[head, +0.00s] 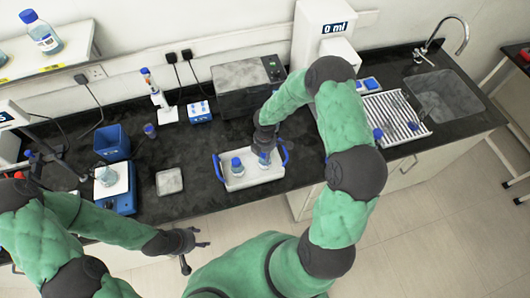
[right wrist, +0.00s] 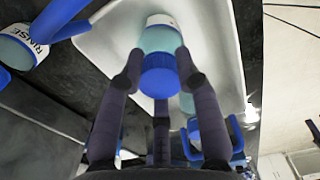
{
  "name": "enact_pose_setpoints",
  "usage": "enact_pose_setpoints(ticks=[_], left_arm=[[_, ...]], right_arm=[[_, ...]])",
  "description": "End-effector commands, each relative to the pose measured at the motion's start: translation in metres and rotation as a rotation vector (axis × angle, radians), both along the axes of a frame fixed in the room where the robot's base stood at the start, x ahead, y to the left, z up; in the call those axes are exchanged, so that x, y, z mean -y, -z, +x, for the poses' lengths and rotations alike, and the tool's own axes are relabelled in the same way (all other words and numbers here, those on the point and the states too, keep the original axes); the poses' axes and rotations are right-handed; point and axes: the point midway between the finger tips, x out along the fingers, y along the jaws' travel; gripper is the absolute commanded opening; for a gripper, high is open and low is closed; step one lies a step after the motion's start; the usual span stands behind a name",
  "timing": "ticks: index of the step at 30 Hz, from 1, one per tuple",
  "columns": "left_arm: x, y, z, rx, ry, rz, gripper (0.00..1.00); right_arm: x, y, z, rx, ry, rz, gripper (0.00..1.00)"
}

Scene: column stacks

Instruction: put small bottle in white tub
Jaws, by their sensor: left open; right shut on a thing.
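The white tub (head: 247,181) with blue handles stands near the counter's front edge. My right gripper (head: 264,141) is over its right part, shut on a small bottle (head: 263,160) with clear bluish content. In the right wrist view my fingers (right wrist: 160,72) close around the bottle's blue cap (right wrist: 161,84), with the tub (right wrist: 108,32) behind it. Whether the bottle touches the tub's floor I cannot tell. Another blue-capped bottle (head: 237,167) stands in the tub's left part. My left gripper (head: 186,246) is open and empty, in front of the counter.
A grey box device (head: 243,88) stands behind the tub. A white rack (head: 393,115) and a sink (head: 448,97) are at right.

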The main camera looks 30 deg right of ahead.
Motion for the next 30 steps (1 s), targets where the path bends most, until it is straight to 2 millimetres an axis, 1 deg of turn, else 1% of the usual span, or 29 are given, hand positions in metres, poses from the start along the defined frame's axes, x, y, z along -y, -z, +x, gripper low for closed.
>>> enact_pose_setpoints(ticks=[5, 10, 11, 12, 13, 25, 28, 30], left_arm=[[0.000, 0.000, 0.000, 0.000, 0.000, 0.000, 0.57], [0.000, 0.005, 0.000, 0.000, 0.000, 0.000, 0.57], [0.000, 0.004, 0.000, 0.000, 0.000, 0.000, 0.57], [0.000, 0.003, 0.000, 0.000, 0.000, 0.000, 0.57], [0.000, 0.003, 0.000, 0.000, 0.000, 0.000, 0.57], [0.000, 0.000, 0.000, 0.000, 0.000, 0.000, 0.57], [0.000, 0.000, 0.000, 0.000, 0.000, 0.000, 0.57], [0.000, 0.001, 0.000, 0.000, 0.000, 0.000, 0.57]], right_arm=[[0.000, -0.001, 0.001, 0.002, 0.001, 0.000, 0.00], [0.000, 0.004, 0.000, 0.001, 0.001, 0.000, 0.00], [0.000, 0.003, 0.000, 0.000, 0.001, 0.000, 0.42], [0.000, 0.003, 0.000, 0.000, 0.001, 0.000, 0.53], [0.000, 0.003, 0.000, 0.000, 0.001, 0.000, 0.58], [0.000, -0.001, 0.000, 0.000, 0.001, 0.000, 0.58], [0.001, -0.010, 0.001, 0.003, 0.003, -0.002, 0.58], [0.001, -0.021, 0.001, 0.004, 0.003, -0.002, 0.58]])
